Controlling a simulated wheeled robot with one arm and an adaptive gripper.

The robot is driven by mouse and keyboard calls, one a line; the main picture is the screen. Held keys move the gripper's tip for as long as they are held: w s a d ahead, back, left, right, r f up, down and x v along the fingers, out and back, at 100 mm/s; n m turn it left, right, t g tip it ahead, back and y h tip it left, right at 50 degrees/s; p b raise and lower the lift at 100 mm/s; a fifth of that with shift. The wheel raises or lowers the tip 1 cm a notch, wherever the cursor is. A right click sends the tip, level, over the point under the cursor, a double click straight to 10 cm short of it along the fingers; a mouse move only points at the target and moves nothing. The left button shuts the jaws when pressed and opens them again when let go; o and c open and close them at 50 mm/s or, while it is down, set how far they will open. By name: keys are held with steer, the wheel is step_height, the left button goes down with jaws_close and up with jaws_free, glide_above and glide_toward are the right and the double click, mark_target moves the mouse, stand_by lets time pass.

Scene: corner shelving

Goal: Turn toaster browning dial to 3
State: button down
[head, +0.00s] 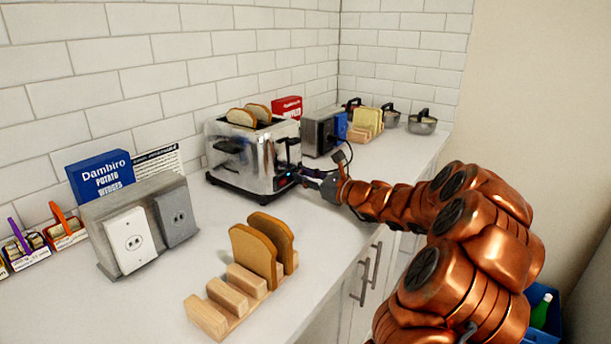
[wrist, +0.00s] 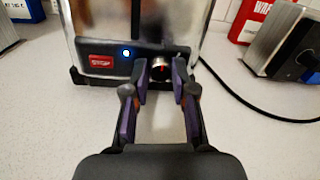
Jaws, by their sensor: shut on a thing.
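The silver toaster (head: 262,178) stands on the white counter with slices of bread (head: 248,115) in its top slots. The wrist view shows the lower part of its face, with a black panel, a red label (wrist: 101,62) and a lit blue light (wrist: 126,53). The browning dial (wrist: 162,68) is a round dark knob with a red mark, at the right of the panel. My gripper (wrist: 161,85) is shut on the dial, with one purple-padded finger at each side. The dial's numbers cannot be read. In the head view my gripper (head: 314,179) reaches the toaster's lower right.
A second toaster (head: 318,132) stands behind, with a black cable (wrist: 245,110) on the counter beside my gripper. A wooden rack (head: 212,316) with toast stands in front. An outlet box (head: 128,240) is at the left.

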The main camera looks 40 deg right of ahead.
steer(key=shift+r+p, duration=0.2)
steer(key=shift+p, duration=0.15)
steer(key=m+p, duration=0.1)
steer(key=p, duration=0.1)
steer(key=m+p, duration=0.1)
steer(key=p, duration=0.2)
steer(key=shift+r, duration=0.25)
steer(key=m+p, duration=0.4)
steer(key=p, duration=0.4)
steer(key=m+p, duration=0.3)
steer(key=p, duration=0.3)
steer(key=shift+f+m+g+p, duration=0.1)
steer(key=shift+m+g+p, duration=0.2)
steer(key=shift+g+p, duration=0.1)
steer(key=m+p, duration=0.4)
steer(key=shift+d+f+p, duration=0.1)
steer(key=shift+f+p, duration=0.05)
steer(key=shift+p, duration=0.25)
steer(key=m+y+p, duration=0.1)
steer(key=m+p, duration=0.1)
steer(key=m, duration=0.3)
steer(key=shift+f, duration=0.15)
steer(key=shift+d, duration=0.1)
steer(key=c, duration=0.9)
jaws_free()
steer(key=shift+c, duration=0.2)
